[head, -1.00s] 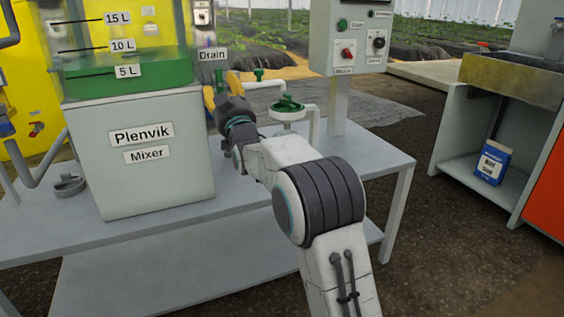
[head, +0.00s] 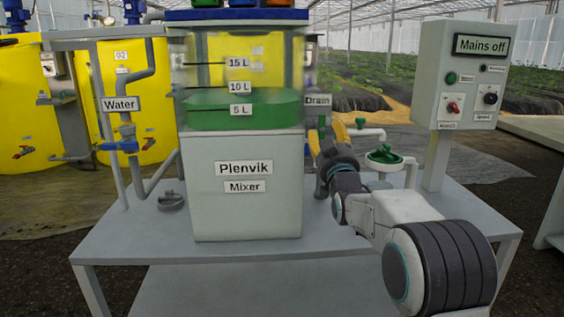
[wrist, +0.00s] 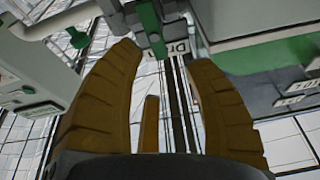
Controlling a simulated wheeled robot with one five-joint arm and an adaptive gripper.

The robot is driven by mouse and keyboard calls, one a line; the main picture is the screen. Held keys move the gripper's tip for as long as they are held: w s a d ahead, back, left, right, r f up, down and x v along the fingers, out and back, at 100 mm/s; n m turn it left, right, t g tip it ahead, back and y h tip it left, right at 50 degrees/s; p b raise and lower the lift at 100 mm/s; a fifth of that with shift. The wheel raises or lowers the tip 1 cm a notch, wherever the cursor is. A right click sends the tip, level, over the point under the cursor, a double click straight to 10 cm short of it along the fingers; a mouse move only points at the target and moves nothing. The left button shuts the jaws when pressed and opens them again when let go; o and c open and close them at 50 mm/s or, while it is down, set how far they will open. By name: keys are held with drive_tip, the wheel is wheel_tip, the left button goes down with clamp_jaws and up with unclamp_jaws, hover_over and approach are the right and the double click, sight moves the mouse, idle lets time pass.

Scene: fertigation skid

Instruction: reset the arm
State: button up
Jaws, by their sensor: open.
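My arm (head: 405,215) reaches from the lower right over the skid's table toward the Drain label (head: 318,100). My gripper (head: 330,128) has yellow-brown fingers and is beside the mixer's right side, near the drain piping. A green valve handle (wrist: 150,30) and the partly hidden Drain label (wrist: 172,50) show just beyond the fingertips. I cannot tell whether the fingers touch anything.
The Plenvik mixer (head: 244,190) stands on the grey table (head: 130,245), holding green liquid near 10 L. The control box (head: 460,75) reads "Mains off". Water piping with a blue valve (head: 120,146) is at left.

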drive_tip(key=s+r+g+p, duration=0.7)
drive_tip(key=s+r+p, duration=0.3)
drive_tip(key=p, duration=0.6)
drive_tip(key=s+r+g+p, duration=0.2)
drive_tip(key=s+g+p, duration=0.3)
drive_tip(key=s+p, duration=0.7)
drive_tip(key=s+r+g+p, duration=0.3)
drive_tip(key=s+p, duration=0.9)
drive_tip(key=s, duration=1.3)
drive_tip(key=g, duration=0.3)
